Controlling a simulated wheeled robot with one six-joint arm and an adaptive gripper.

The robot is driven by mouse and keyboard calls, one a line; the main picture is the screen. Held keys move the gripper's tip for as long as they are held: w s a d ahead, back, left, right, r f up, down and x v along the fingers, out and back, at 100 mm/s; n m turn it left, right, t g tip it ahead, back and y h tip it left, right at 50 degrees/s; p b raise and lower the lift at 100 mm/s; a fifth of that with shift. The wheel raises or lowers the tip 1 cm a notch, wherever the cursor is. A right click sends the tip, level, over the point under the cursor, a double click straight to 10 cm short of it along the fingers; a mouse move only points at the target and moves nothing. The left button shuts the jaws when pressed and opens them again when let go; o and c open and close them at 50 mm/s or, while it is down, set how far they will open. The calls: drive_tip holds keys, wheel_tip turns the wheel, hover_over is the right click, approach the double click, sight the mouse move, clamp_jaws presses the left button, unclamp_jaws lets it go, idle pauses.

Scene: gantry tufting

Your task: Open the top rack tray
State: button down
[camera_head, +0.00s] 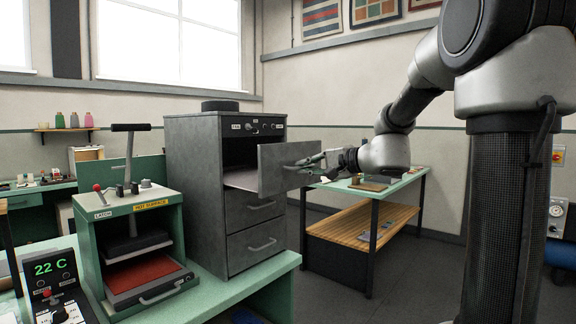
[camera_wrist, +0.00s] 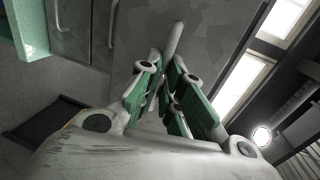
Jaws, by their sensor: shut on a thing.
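The grey metal rack (camera_head: 197,180) stands on the green bench left of centre in the head view. Its top tray (camera_head: 278,168) is pulled out to the right, with part of its inner floor showing behind the front panel. Two lower drawers (camera_head: 256,212) are closed, each with a bar handle. My gripper (camera_head: 318,160) is at the top tray's front, shut on its handle (camera_head: 302,164). In the wrist view the green-padded fingers (camera_wrist: 170,95) close around the pale handle bar (camera_wrist: 176,40), against the grey tray front.
A green press (camera_head: 140,225) with a red pad stands left of the rack on the bench (camera_head: 250,289). A table (camera_head: 372,200) with a wooden lower shelf stands behind my gripper. A round dark object (camera_head: 220,105) lies on the rack's top. Floor right of the bench is clear.

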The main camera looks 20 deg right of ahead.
drive_tip(key=f+v, duration=0.2)
drive_tip(key=v, duration=0.8)
drive_tip(key=shift+s, duration=0.25)
drive_tip(key=shift+d, duration=0.15)
drive_tip(key=c, duration=1.6)
unclamp_jaws()
drive_tip(key=v, duration=1.2)
